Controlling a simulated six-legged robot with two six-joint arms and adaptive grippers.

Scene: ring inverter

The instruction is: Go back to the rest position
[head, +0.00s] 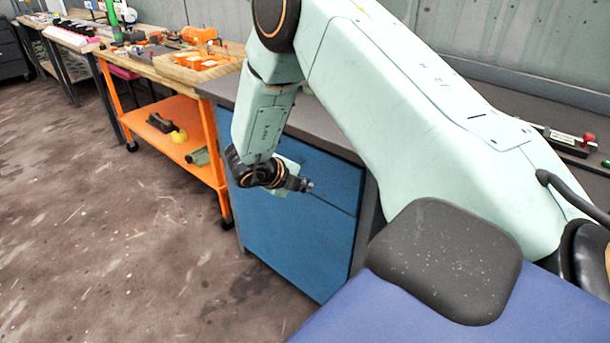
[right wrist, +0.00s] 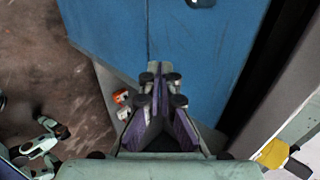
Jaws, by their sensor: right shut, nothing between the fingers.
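My right gripper (head: 307,186) hangs at the end of the pale green right arm, in front of the blue cabinet (head: 290,245). Its fingers point to the right in the head view. In the right wrist view the gripper (right wrist: 158,80) has its fingers together with nothing between them, and the blue cabinet front (right wrist: 190,50) lies beyond. Whether the gripper touches the cabinet, I cannot tell. My left gripper does not show in the head view.
An orange cart (head: 165,115) with a wooden top stands left of the cabinet, with orange parts (head: 203,62) on top. More benches run to the back left. Bare brown floor (head: 90,230) is free at the left. A dark counter (head: 315,125) tops the cabinet behind my arm.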

